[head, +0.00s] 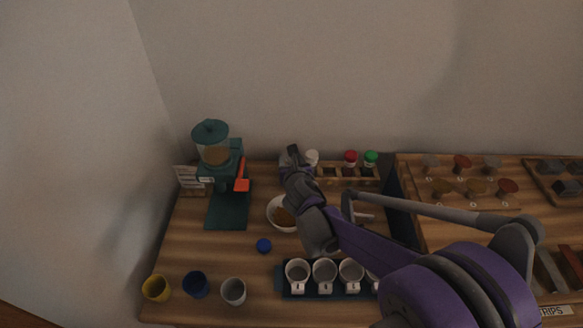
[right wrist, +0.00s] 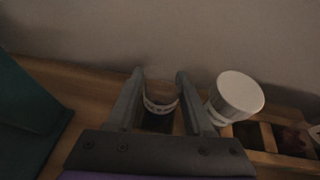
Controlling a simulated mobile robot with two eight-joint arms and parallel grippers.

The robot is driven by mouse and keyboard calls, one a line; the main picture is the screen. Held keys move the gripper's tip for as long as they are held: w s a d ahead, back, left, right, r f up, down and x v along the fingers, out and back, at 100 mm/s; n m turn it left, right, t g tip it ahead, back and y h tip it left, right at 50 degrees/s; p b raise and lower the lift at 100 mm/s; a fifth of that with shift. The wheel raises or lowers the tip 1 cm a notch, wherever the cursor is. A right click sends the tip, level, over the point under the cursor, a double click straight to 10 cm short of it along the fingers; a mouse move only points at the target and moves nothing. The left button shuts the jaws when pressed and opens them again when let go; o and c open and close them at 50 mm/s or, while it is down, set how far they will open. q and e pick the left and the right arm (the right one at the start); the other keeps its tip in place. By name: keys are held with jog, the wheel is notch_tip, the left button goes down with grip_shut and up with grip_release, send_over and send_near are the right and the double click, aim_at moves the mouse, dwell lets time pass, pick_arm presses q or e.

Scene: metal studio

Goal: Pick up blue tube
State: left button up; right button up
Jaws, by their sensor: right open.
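An uncapped, see-through tube (right wrist: 161,104) with a pale printed band stands between the fingers of my right gripper (right wrist: 161,76) in the right wrist view. The fingers are open, one on each side of it, and I see no firm contact. No blue shows on this tube. A small round blue cap-like piece (head: 263,246) lies alone on the table. In the head view my right gripper (head: 291,156) is at the left end of the wooden rack and hides the tube there. My left gripper is not in view.
A white-capped jar (right wrist: 238,95) stands just right of the gripper. Red-capped (head: 350,158) and green-capped (head: 370,158) jars stand farther along the rack (head: 350,181). A green grinder (head: 213,170), a white bowl (head: 273,220) and several cups (head: 233,291) are around. The wall is close behind.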

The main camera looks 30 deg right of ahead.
jog(key=shift+c, duration=0.3)
grip_shut()
